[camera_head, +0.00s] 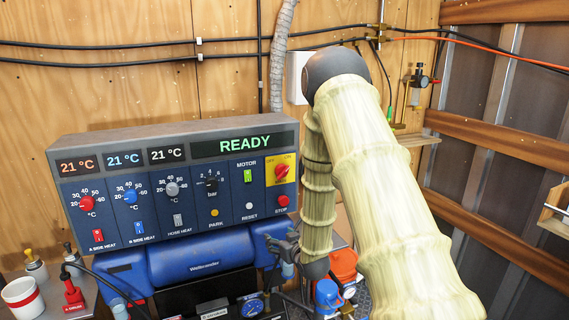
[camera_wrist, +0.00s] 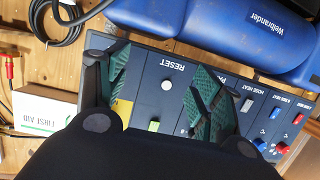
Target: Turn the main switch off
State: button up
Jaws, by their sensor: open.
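The main switch (camera_head: 281,171) is a red knob on a yellow plate at the right end of the control panel. Its handle appears tilted toward the ON mark at upper right. In the wrist view only a sliver of the yellow plate (camera_wrist: 122,110) shows; my left-hand finger hides the knob. My gripper (camera_head: 283,243) is below the panel's right end in the head view, apart from the switch. In the wrist view its two green-padded fingers (camera_wrist: 163,62) are spread and empty, with the RESET button (camera_wrist: 166,85) showing between them.
The display reads READY (camera_head: 245,144). The red STOP button (camera_head: 283,200) is just below the switch, and the green MOTOR switch (camera_head: 248,175) is to its left. A blue tank (camera_head: 200,262) lies below the panel. A first aid box (camera_wrist: 45,112) shows in the wrist view.

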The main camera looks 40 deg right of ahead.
aim_at(284, 174)
jog(key=w+d+r+t+h+p, duration=0.15)
jog(key=d+r, duration=0.25)
jog(key=r, duration=0.4)
jog(key=w+d+r+t+p, duration=0.1)
jog(key=d+r+t, duration=0.1)
jog(key=d+r, duration=0.45)
jog(key=p+x, duration=0.1)
jog(key=x, duration=0.2)
jog(key=a+r+p+x, duration=0.1)
jog(key=p+x, duration=0.1)
jog(key=x, duration=0.1)
jog(key=p+x, duration=0.2)
jog(key=x, duration=0.2)
jog(key=shift+w+a+r, duration=0.2)
jog(key=shift+w+a, duration=0.05)
